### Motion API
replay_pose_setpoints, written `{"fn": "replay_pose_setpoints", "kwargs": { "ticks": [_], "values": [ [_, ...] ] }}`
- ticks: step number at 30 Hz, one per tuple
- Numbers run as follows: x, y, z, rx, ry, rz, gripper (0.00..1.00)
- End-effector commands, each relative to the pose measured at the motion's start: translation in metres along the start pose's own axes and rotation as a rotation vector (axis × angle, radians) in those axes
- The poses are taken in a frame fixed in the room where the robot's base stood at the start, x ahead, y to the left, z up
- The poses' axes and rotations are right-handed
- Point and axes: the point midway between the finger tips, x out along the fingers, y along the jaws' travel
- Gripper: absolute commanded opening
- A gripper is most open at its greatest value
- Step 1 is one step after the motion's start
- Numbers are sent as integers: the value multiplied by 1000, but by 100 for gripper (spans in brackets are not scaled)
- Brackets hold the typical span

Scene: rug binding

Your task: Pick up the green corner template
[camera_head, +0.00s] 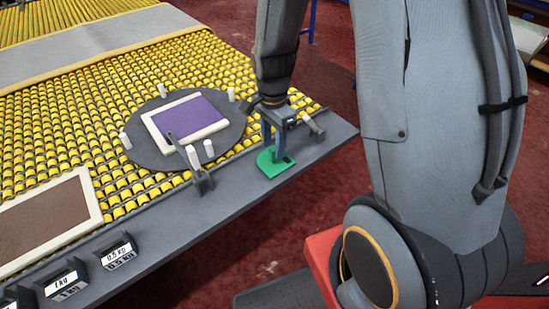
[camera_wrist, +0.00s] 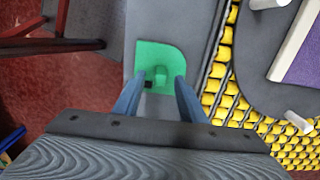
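The green corner template (camera_head: 268,167) lies flat on the grey ledge at the front edge of the roller table. In the wrist view the template (camera_wrist: 157,51) is a green plate with one rounded corner and a small raised green knob (camera_wrist: 161,73). My gripper (camera_head: 279,147) points down over the template. In the wrist view my gripper (camera_wrist: 160,80) is open, with a blue finger to each side of the knob and gaps between. A small dark spot shows beside the knob. I cannot tell how far the fingertips are above the plate.
A dark round turntable (camera_head: 229,136) carries a cream-framed purple rug sample (camera_head: 198,112), with white pegs around it. A grey bracket (camera_head: 203,183) stands on the ledge left of the template. Labelled weights (camera_head: 119,252) sit further left. Yellow rollers (camera_head: 110,115) cover the table.

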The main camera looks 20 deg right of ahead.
Motion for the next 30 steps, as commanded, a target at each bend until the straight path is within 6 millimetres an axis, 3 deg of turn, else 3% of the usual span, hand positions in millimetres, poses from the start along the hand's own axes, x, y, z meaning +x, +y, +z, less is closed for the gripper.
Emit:
{"fn": "replay_pose_setpoints", "kwargs": {
  "ticks": [9,17,24,30],
  "values": [
    [28,-1,-1,3,1,0,38],
    [30,-1,-2,3,1,-1,38],
    [30,-1,-2,3,1,-1,0],
    [30,-1,-2,3,1,-1,0]
  ]
}}
